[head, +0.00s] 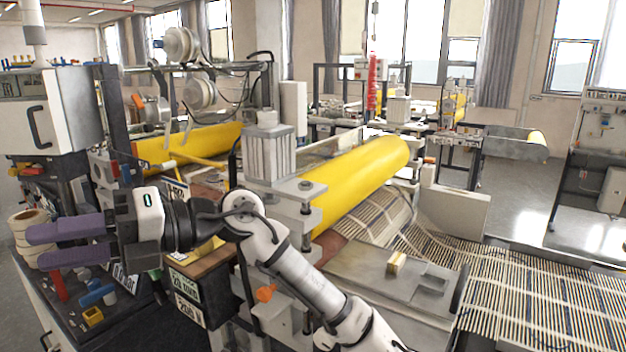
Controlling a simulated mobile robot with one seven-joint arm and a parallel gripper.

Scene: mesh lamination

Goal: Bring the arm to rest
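My arm (300,270) reaches up from the lower right and bends left at its wrist. My gripper (28,245) points left, over the dark workbench at the left edge. Its two purple fingers stand apart with a gap between them. I see nothing held between them. The fingers overlap a stack of cream rolls in the picture; whether they touch it, I cannot tell.
The stack of cream rolls (22,222) stands on the dark workbench (60,318), with small red, blue and yellow items. A laminating machine with a yellow roller (365,180) stands behind my arm. Slatted mesh (540,300) spreads at the right. Open floor (515,195) shows farther back.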

